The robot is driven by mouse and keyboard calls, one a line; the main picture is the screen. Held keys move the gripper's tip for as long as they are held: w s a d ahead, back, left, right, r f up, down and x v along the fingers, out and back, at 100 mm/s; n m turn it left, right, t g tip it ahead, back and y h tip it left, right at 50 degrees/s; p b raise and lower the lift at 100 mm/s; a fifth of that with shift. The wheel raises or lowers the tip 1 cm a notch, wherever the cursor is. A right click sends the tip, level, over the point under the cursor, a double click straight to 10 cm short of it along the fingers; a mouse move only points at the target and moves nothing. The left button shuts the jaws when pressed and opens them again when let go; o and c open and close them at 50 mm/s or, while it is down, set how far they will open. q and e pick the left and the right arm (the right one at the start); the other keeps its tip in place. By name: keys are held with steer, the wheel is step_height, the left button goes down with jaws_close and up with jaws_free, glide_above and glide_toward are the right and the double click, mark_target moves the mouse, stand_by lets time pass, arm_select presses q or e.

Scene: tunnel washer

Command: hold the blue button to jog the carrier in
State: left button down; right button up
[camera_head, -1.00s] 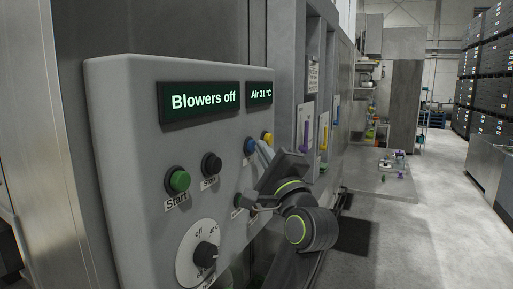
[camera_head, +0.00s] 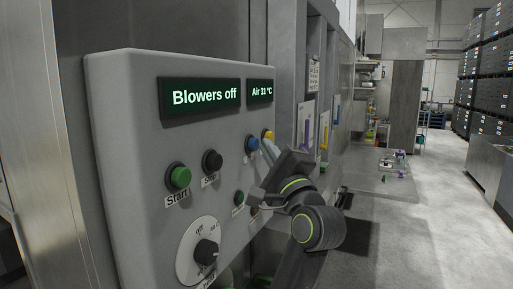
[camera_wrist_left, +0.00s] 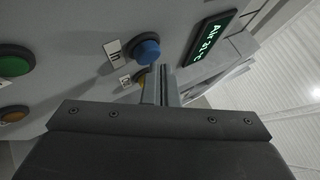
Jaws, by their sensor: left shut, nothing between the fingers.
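The blue button (camera_head: 251,144) is on the upper right of the grey control panel (camera_head: 130,130), beside a yellow button (camera_head: 267,135). In the left wrist view the blue button (camera_wrist_left: 146,52) stands out from the panel beside a small label reading "IN". My left gripper (camera_head: 268,150) is shut and empty, with its fingertips just right of the blue button in the head view. In the wrist view the fingertips (camera_wrist_left: 161,78) are close beside the blue button and do not cover it. They partly hide the area of the yellow button. My right gripper is not in view.
Small buttons are below the blue one. Open floor (camera_head: 420,225) is at the right.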

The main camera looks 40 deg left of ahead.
arm_select(q)
steer(key=shift+w+d, duration=0.15)
steer(key=shift+d, duration=0.25)
steer(key=shift+w+d+b, duration=0.2)
steer(key=shift+d+b, duration=0.3)
steer(key=shift+d, duration=0.3)
steer(key=shift+w+d+b, duration=0.15)
steer(key=shift+d+b, duration=0.35)
steer(key=shift+d, duration=0.3)
steer(key=shift+w+d+b, duration=0.2)
steer(key=shift+d+b, duration=0.3)
steer(key=shift+d, duration=0.3)
